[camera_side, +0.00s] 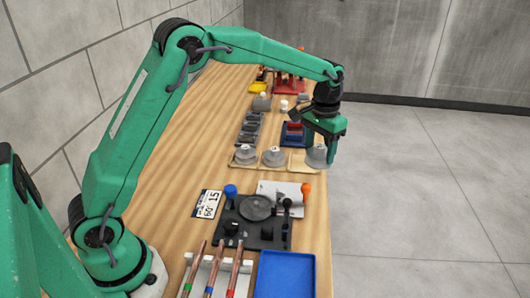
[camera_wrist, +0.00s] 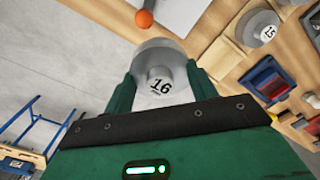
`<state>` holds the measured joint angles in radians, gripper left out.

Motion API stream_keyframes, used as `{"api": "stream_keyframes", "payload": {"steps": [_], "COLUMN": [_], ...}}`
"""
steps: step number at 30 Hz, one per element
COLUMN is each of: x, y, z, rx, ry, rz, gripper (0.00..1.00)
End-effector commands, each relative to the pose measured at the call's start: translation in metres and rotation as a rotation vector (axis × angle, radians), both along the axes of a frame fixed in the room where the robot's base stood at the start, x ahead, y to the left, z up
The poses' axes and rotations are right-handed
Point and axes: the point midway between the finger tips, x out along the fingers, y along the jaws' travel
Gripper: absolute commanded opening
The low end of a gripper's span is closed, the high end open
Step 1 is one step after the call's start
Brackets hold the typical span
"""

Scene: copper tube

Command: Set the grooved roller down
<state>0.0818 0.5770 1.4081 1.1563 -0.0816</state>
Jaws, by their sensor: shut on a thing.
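The grooved roller (camera_wrist: 163,58) is a grey disc with a hub marked 16. In the wrist view my gripper (camera_wrist: 161,76) has a finger on each side of it and is shut on it. In the side view the roller (camera_side: 316,157) hangs under my gripper (camera_side: 325,142) at the bench's right edge, beside a tan wooden holder (camera_side: 302,164). Two similar grey rollers sit to the left, one in the middle (camera_side: 273,157) and one at the far left (camera_side: 245,155). The gap under the held roller cannot be judged.
A black bending tool (camera_side: 256,208) with blue and orange knobs stands nearer on the bench. Copper tubes (camera_side: 213,268) and a blue tray (camera_side: 285,275) lie in front. A roller marked 15 (camera_wrist: 260,27) and a blue-and-red block (camera_wrist: 268,80) show in the wrist view.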

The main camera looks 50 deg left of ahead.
Motion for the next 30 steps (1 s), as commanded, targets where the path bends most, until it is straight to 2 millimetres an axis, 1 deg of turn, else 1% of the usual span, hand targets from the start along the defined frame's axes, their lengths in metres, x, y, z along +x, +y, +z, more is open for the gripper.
{"api": "stream_keyframes", "payload": {"steps": [1, 3, 6, 9, 13, 19, 22, 26, 30], "x": [0.010, 0.019, 0.030, 0.037, 0.041, 0.042, 0.044, 0.048, 0.056], "y": [0.005, 0.011, 0.018, 0.022, 0.025, 0.027, 0.031, 0.042, 0.061], "z": [-0.003, -0.006, -0.009, -0.012, -0.013, -0.014, -0.017, -0.024, -0.037], "rx": [0.000, 0.000, 0.000, 0.000, 0.000, 0.000, 0.000, 0.000, 0.000], "ry": [-0.001, 0.001, -0.001, 0.000, -0.001, -0.001, 0.000, -0.001, -0.001], "rz": [0.003, 0.002, 0.002, 0.001, 0.000, 0.000, 0.001, 0.003, 0.004], "gripper": [0.26, 0.26, 0.26, 0.26, 0.26, 0.26, 0.26, 0.26, 0.26]}}
